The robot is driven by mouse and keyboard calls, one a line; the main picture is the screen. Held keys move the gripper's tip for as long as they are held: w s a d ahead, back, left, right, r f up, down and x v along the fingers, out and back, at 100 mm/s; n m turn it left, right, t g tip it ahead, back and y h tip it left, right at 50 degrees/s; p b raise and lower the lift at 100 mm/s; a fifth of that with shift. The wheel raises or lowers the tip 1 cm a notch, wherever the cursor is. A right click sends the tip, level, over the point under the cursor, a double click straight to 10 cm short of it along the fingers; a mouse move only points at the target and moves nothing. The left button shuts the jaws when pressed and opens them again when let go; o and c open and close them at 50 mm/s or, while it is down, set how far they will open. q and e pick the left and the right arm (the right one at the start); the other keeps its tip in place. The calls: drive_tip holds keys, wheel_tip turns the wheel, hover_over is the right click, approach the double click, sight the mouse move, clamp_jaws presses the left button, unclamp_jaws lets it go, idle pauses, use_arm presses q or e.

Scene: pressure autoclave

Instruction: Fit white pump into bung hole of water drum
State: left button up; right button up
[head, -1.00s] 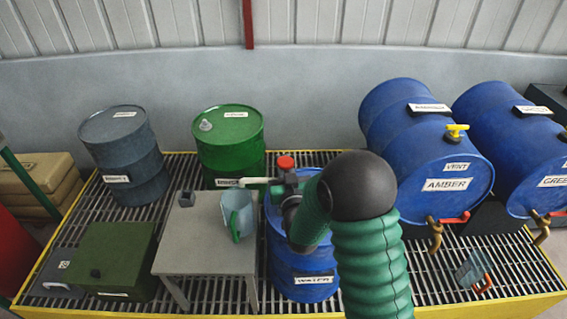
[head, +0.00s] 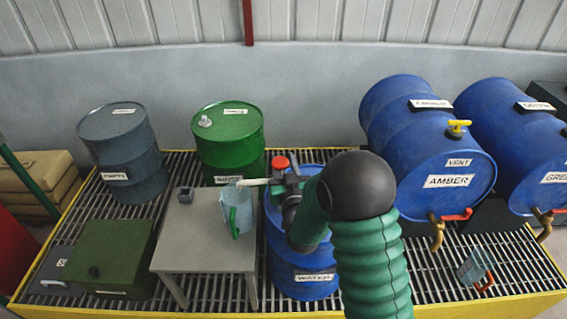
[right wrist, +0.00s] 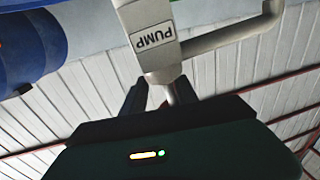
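The white pump (head: 254,182), with a red cap (head: 280,162), is over the top of the blue water drum (head: 303,285). My right gripper (head: 291,186) is at the pump's body from the right. In the right wrist view, the pump (right wrist: 150,42), with an upside-down PUMP label, is between the dark fingers of the right gripper (right wrist: 160,96), which look shut on it. The spout points left toward the jug on the grey table. The bung hole and the pump's lower end are hidden, so I cannot tell whether it is seated. My left gripper is out of view.
A clear jug (head: 238,210) with a green handle stands on the grey table (head: 192,243), close to the drum. A green drum (head: 228,142) and grey drum (head: 122,152) stand behind. The amber drum (head: 423,140) lies to the right. A red-handled jug (head: 474,268) sits on the grating.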

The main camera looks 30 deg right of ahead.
drive_tip(key=p+v, duration=1.4)
drive_tip(key=v, duration=0.3)
drive_tip(key=shift+d, duration=0.1)
